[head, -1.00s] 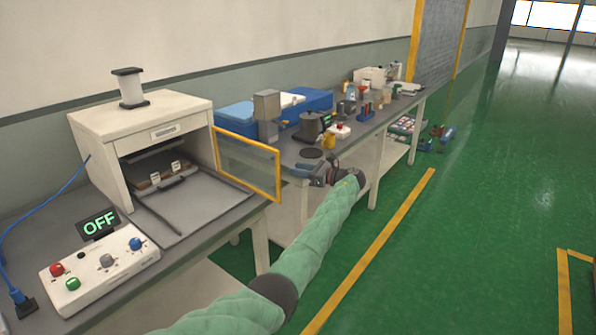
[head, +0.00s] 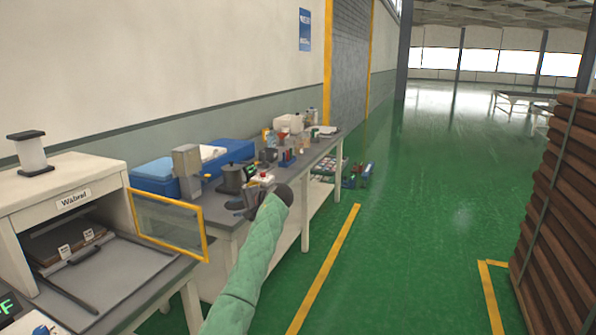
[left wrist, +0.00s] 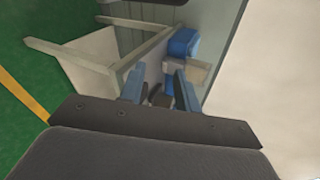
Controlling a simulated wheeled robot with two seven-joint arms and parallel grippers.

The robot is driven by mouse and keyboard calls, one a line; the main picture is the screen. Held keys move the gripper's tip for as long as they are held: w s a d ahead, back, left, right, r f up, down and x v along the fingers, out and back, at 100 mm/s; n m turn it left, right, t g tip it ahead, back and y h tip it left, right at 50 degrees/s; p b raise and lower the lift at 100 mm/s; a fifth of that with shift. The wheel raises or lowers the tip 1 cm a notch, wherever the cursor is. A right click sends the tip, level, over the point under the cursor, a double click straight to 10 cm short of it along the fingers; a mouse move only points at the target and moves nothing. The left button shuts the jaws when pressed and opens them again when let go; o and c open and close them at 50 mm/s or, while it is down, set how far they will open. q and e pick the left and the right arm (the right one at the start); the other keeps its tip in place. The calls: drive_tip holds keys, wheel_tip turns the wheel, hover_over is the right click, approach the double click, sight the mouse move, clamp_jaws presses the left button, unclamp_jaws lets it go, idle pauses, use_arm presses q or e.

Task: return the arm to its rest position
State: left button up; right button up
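My left arm, in a green quilted sleeve (head: 252,262), reaches forward from the bottom of the head view. My left gripper (head: 246,200) is at its far end, in front of the workbench (head: 222,208) edge. It is small there and partly hidden by my wrist. In the left wrist view the two bluish fingers of the left gripper (left wrist: 160,92) stand apart. Dark shapes show between and beyond them, and I see nothing clearly held. My right gripper is in neither view.
A white oven-like box (head: 70,192) with a yellow-framed open door (head: 170,222) stands at left. A tall brown stack (head: 565,200) is at right. The green floor between is clear.

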use_arm(q)
drive_tip(key=s+d+r+n+t+h, duration=0.1)
drive_tip(key=s+d+n+t+h, duration=0.2)
drive_tip(key=s+d+n+h, duration=0.15)
drive_tip(key=s+d+f+n+h, duration=0.1)
drive_tip(key=s+f+h, duration=0.2)
drive_tip(key=s+f, duration=0.35)
drive_tip(key=s+d+f+h, duration=0.2)
drive_tip(key=s+f+h, duration=0.1)
drive_tip(key=s+f, duration=0.3)
drive_tip(key=s+f+g, duration=0.2)
drive_tip(key=s+f, duration=0.9)
drive_tip(key=s, duration=0.7)
drive_tip(key=s+a+f+g+h, duration=0.1)
drive_tip(key=s+f+g, duration=0.2)
drive_tip(key=s+f, duration=0.9)
drive_tip(key=s+a+f+g+h, duration=0.1)
drive_tip(key=s+f+g, duration=0.2)
drive_tip(key=s+f, duration=0.9)
drive_tip(key=s, duration=1.3)
drive_tip(key=shift+s+a+f, duration=0.15)
drive_tip(key=shift+a, duration=0.1)
